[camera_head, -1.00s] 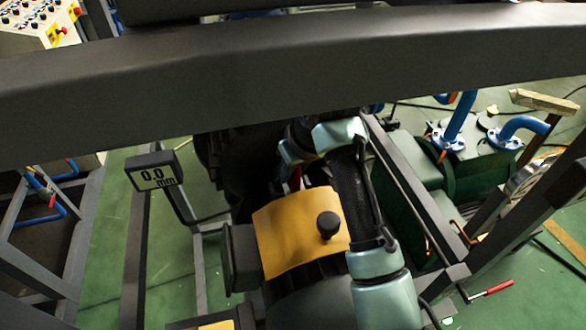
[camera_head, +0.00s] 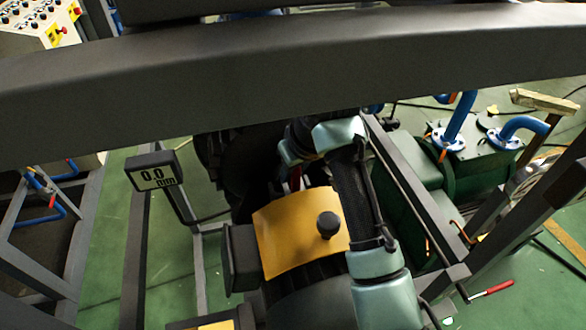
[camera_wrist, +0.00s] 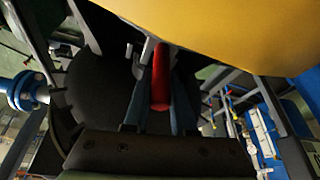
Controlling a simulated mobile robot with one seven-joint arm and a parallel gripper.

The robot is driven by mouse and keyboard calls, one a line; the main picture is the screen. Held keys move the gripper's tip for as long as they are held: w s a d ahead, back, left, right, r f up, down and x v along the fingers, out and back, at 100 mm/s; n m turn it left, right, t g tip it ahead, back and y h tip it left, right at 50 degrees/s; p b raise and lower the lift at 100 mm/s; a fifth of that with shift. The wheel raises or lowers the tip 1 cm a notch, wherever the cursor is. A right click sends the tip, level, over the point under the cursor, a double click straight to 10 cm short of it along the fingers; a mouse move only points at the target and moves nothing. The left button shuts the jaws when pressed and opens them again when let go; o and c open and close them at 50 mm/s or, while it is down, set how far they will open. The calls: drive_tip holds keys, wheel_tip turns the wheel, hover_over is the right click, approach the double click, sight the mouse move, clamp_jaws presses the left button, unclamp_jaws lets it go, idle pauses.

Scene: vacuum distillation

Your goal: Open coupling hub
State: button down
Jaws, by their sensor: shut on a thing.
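A yellow curved cover (camera_head: 290,235) with a black knob (camera_head: 328,225) sits in the lower middle of the head view. The yellow cover also fills the top right of the wrist view (camera_wrist: 245,30). I cannot tell which part is the coupling hub itself. My gripper (camera_wrist: 160,85) is shut on a red handle (camera_wrist: 160,75), which stands between its two fingers in the wrist view. In the head view, a small bit of red (camera_head: 295,178) shows just behind the cover; my arm and dark parts hide most of the gripper there.
A 0.0 mm display (camera_head: 155,172) stands left of the cover. A thick dark beam (camera_head: 250,75) crosses the upper head view. Green machinery with blue pipes (camera_head: 460,118) is at the right, near a red-handled lever (camera_head: 490,289). Green floor shows at the left.

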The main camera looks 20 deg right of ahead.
idle(0.3)
drive_tip(key=shift+s+r, duration=0.1)
drive_tip(key=shift+s, duration=0.25)
drive_tip(key=c, duration=0.7)
unclamp_jaws()
drive_tip(key=shift+w, duration=0.15)
drive_tip(key=shift+c, duration=0.2)
drive_tip(key=b+v, duration=0.2)
drive_tip(key=v, duration=0.5)
drive_tip(key=shift+r, duration=0.2)
